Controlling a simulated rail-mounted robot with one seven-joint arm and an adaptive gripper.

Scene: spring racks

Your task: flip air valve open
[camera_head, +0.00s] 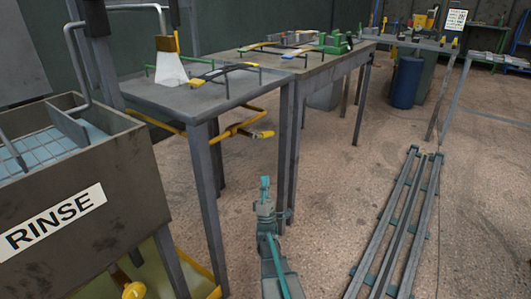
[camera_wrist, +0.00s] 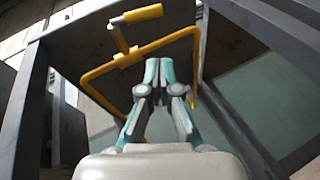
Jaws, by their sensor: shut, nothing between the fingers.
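Yellow piping (camera_head: 232,130) runs beneath the near grey table in the head view. A yellow lever-like handle (camera_head: 262,134) sits at its right end, just past the table leg. This looks like the air valve, though I cannot be sure. In the wrist view a yellow handle (camera_wrist: 140,14) stands above the bent yellow pipe (camera_wrist: 95,72), up and left of my fingers. My gripper (camera_wrist: 158,65) is shut and empty, with teal fingers. In the head view my gripper (camera_head: 265,181) points up, below the yellow handle and apart from it in the picture.
A rinse tank (camera_head: 90,180) stands at the left, with a yellow fitting (camera_head: 134,289) low on it. Grey table legs (camera_head: 206,180) stand close to my arm. Metal rails (camera_head: 397,225) lie on the floor at right. The floor (camera_head: 335,205) between is clear.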

